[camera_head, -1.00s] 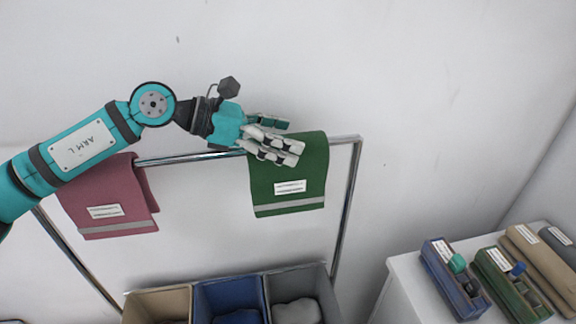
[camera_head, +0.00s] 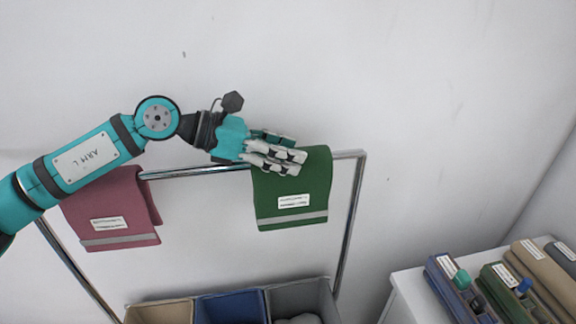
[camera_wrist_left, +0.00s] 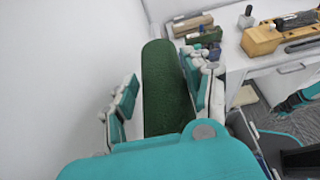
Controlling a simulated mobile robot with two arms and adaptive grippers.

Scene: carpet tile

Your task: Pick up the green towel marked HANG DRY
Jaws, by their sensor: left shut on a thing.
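The green towel (camera_head: 291,190) hangs folded over a metal rail, with a white label and a pale stripe near its lower edge. The label text is too small to read. My left gripper (camera_head: 298,163) is at the towel's top edge, shut on it. In the left wrist view the towel (camera_wrist_left: 165,90) lies between the fingers of my left gripper (camera_wrist_left: 162,92). The far finger is partly hidden by the towel in the head view. Teal and dark parts, probably of my right arm, show at the right edge of the wrist view; their fingers are unclear.
A dark pink towel (camera_head: 108,212) hangs on the same rail (camera_head: 200,171) at left. Below are beige (camera_head: 160,312), blue (camera_head: 230,308) and grey (camera_head: 300,291) bins. A white table (camera_head: 408,296) at right holds several cases. The wall behind is bare.

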